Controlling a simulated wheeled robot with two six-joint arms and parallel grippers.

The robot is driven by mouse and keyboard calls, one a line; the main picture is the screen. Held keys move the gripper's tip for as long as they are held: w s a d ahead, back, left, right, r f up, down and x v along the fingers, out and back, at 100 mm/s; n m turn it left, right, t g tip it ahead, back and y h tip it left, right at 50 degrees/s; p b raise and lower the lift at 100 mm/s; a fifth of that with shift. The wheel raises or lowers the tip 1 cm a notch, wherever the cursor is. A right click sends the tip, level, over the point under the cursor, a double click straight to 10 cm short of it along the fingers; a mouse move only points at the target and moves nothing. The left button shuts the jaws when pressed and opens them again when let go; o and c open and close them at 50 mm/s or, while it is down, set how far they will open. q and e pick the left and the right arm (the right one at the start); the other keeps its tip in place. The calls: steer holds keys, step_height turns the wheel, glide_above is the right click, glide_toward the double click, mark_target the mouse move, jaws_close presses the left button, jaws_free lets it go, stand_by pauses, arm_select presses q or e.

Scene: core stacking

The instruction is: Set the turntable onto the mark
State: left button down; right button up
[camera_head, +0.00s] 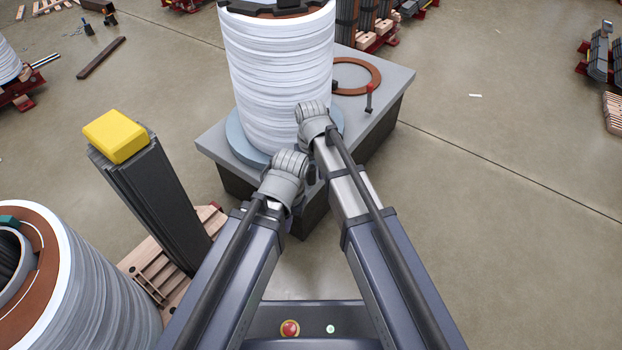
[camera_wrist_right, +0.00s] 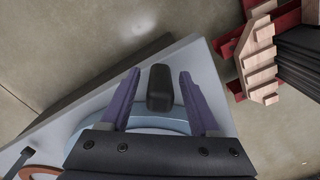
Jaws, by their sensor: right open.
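The turntable (camera_head: 238,141) is a pale blue disc on a grey bench, under a tall white wound stack (camera_head: 280,80). It also shows in the right wrist view (camera_wrist_right: 168,118), with a dark upright grip (camera_wrist_right: 159,90) at its rim. My right gripper (camera_wrist_right: 160,74) is open, its two purple fingers on either side of the grip with gaps. In the head view both wrists are in front of the stack, and the left fingers are hidden. A brown ring (camera_head: 375,81) lies on the bench's right part; I cannot tell whether it is the mark.
A dark stack of plates with a yellow block (camera_head: 117,136) stands at left. Another wound coil (camera_head: 95,290) is at lower left. Open floor lies to the right.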

jaws_close()
stand_by(0.5)
stand_by(0.9)
